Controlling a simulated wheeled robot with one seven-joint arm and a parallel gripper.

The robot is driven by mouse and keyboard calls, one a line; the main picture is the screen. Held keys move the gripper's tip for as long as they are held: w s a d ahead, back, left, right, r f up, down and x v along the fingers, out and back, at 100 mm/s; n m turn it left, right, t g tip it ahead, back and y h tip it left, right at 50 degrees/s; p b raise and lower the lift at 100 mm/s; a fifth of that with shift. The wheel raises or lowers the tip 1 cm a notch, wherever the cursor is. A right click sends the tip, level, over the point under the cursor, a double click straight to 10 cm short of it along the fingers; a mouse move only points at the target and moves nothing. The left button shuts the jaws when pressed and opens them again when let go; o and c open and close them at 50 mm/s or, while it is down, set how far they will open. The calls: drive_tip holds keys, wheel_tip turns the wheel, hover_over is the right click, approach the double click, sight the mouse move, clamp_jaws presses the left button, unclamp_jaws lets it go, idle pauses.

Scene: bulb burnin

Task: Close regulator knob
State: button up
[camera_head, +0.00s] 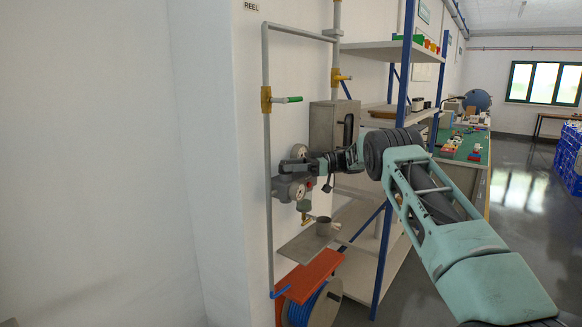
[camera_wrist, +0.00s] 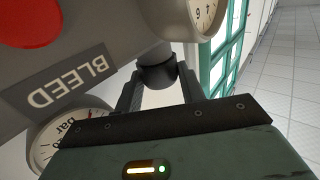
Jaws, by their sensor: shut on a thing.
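The grey regulator body (camera_head: 281,190) is fixed to the pipework on the wall, with a gauge (camera_head: 299,152) above and another gauge (camera_head: 297,191) on its front. In the wrist view the black regulator knob (camera_wrist: 158,74) sits on a grey stem between my fingers. My gripper (camera_wrist: 160,90) is shut on the knob. In the head view my gripper (camera_head: 295,166) reaches in from the right over the regulator and hides the knob. A BLEED label (camera_wrist: 68,84) and a red button (camera_wrist: 32,20) show on the regulator in the wrist view.
A blue-post rack (camera_head: 402,75) stands close behind my arm.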

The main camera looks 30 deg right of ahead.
drive_tip(key=shift+r, duration=0.1)
drive_tip(key=o, duration=1)
drive_tip(key=shift+t, duration=0.3)
